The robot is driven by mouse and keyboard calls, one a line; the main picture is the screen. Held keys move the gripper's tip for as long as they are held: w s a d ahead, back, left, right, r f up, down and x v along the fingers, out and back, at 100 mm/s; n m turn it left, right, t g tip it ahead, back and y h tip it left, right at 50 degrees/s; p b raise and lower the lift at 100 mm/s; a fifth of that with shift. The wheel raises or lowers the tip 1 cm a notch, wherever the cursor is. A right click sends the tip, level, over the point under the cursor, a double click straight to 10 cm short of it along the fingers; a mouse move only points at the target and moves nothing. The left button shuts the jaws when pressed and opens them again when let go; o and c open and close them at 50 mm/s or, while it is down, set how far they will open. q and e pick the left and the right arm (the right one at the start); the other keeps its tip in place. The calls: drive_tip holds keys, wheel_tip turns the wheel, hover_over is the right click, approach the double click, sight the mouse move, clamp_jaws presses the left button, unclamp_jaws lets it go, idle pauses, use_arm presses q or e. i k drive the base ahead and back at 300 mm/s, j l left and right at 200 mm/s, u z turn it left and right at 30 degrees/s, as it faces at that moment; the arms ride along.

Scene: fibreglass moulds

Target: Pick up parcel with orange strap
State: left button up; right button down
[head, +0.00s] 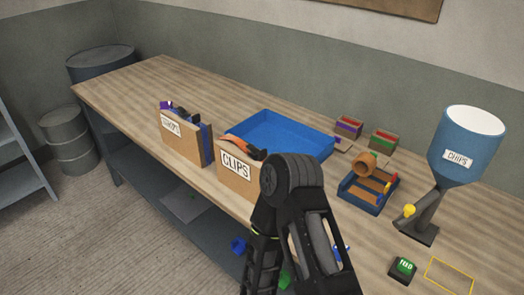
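I cannot make out a parcel with an orange strap in the head view. Something orange and black sticks out of the brown box labelled CLIPS (236,170), but I cannot tell what it is. One of my dark arms rises from the bottom edge, bends at a ribbed joint and goes down again. It hides part of the bench front and the area behind it. No gripper fingertips show clearly in the frame.
The wooden bench (135,92) holds another labelled box (180,140), a blue tray (285,135), small bins (383,140), a blue rack (366,192), a blue CHIPS hopper (466,145) and a green button (404,267). Drums (68,138) stand left. The bench's far left end is clear.

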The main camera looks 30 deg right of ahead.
sight(237, 169)
drive_tip(key=i+j, duration=0.15)
drive_tip(key=i, duration=0.4)
drive_tip(key=i+j, duration=0.1)
drive_tip(key=i, duration=0.5)
drive_tip(key=z, duration=3)
drive_tip(key=k+l, duration=0.25)
drive_tip(key=i+j+z, duration=0.1)
drive_tip(key=i+j, duration=0.15)
